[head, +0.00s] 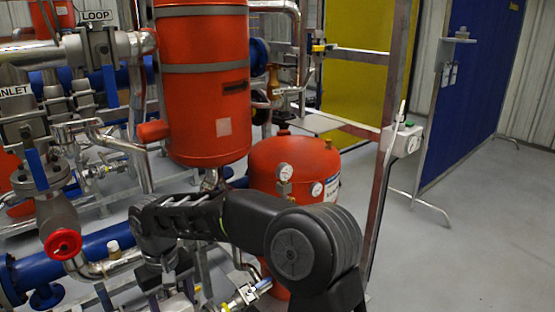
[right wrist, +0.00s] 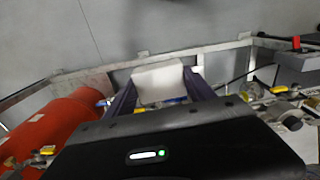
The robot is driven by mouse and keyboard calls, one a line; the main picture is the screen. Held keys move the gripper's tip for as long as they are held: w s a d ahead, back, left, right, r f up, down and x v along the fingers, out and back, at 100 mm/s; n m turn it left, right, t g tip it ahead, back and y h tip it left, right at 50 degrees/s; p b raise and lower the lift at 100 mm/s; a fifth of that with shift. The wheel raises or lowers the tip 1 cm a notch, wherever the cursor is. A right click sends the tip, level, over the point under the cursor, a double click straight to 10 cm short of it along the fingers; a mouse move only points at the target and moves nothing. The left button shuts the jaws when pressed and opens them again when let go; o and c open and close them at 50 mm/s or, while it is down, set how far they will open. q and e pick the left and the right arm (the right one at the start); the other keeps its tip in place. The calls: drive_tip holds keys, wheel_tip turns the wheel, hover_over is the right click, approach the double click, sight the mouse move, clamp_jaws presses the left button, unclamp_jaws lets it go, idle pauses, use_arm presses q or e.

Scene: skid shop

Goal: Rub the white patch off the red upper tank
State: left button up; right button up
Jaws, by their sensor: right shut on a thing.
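The red upper tank (head: 205,75) stands upright at the upper middle of the head view, with grey bands around it. My left gripper is in neither view.
A squat red vessel (head: 297,165) with gauges stands right of the upper tank. A steel post (head: 387,120) carries a white box (head: 406,140). Pipes and a red handwheel (head: 63,244) crowd the left. Open grey floor (head: 480,220) lies at the right.

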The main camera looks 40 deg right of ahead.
drive_tip(key=shift+s+d, duration=0.2)
drive_tip(key=shift+d, duration=0.3)
